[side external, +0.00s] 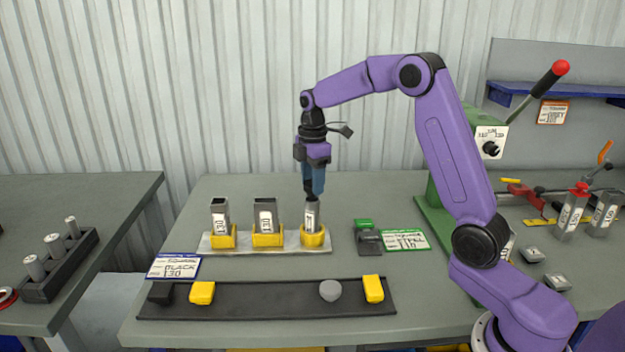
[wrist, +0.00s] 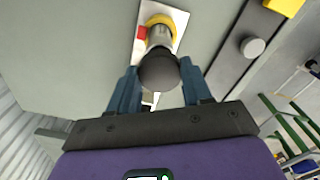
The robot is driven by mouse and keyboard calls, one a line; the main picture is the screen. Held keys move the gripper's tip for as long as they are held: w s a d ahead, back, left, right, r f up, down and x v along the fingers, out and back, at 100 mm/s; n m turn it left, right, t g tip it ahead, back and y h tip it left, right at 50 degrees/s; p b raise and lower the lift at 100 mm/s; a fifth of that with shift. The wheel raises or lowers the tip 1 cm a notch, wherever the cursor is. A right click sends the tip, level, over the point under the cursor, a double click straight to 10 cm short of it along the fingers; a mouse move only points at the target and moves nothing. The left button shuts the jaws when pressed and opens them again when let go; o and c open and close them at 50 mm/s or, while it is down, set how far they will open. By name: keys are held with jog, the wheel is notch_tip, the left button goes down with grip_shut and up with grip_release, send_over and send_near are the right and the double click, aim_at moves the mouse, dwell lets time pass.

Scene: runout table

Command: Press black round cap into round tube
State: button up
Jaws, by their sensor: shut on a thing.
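My gripper (side external: 313,190) points straight down over the rightmost tube of the row. In the wrist view its two blue fingers (wrist: 159,82) are shut on the black round cap (wrist: 158,71). The round tube (side external: 312,216) is grey metal with a white label and stands upright in a yellow holder (side external: 313,239). The tube also shows in the wrist view (wrist: 159,36), directly beyond the cap and partly hidden by it. The cap is at the tube's top end; I cannot tell whether it touches the rim or has entered it.
Two square tubes (side external: 220,214) (side external: 265,215) stand left in yellow holders on the same pale plate (side external: 225,250). In front, a dark strip (side external: 265,302) carries a black cap (side external: 160,293), yellow caps (side external: 202,293) (side external: 374,289) and a grey round cap (side external: 330,291). A green press (side external: 433,210) stands right.

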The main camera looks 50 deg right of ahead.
jog(key=shift+f, duration=0.75)
dwell(0.5)
jog(key=shift+r, duration=0.45)
jog(key=shift+f, duration=0.65)
dwell(1.3)
jog(key=o, duration=1.1)
jog(key=shift+r, duration=0.1)
notch_tip(320, 180, up, 17)
jog(key=shift+r, duration=0.15)
